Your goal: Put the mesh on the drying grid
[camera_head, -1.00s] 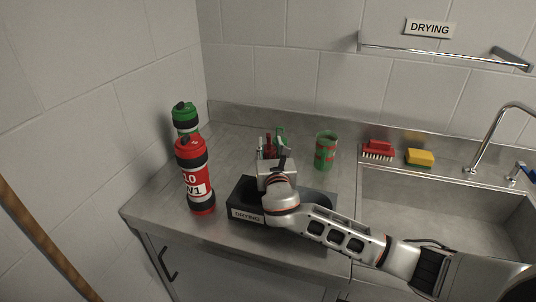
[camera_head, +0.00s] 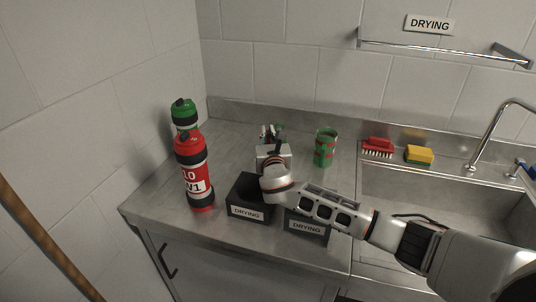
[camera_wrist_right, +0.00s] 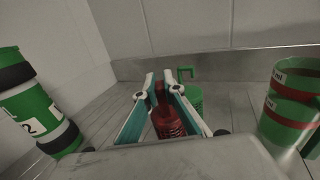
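My right gripper (camera_head: 272,133) reaches over the counter behind the black boxes, fingers pointing to the back wall. In the wrist view its two fingers (camera_wrist_right: 161,82) stand apart, with a red ribbed, narrow-necked piece (camera_wrist_right: 166,118) between or just beyond them; I see no clear grip on it. A green piece with a hook-like handle (camera_wrist_right: 194,98) stands behind it. I cannot tell which piece is the mesh. Two black boxes, left (camera_head: 246,212) and right (camera_head: 307,228), carry DRYING labels; my arm partly covers them, and no grid shows inside. My left gripper is not in view.
Green-and-red cups (camera_head: 325,148) stand behind my arm. A red brush (camera_head: 377,147) and yellow sponge (camera_head: 419,155) lie behind the sink (camera_head: 440,200). A DRYING sign (camera_head: 429,24) hangs above a wall rail (camera_head: 430,52).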

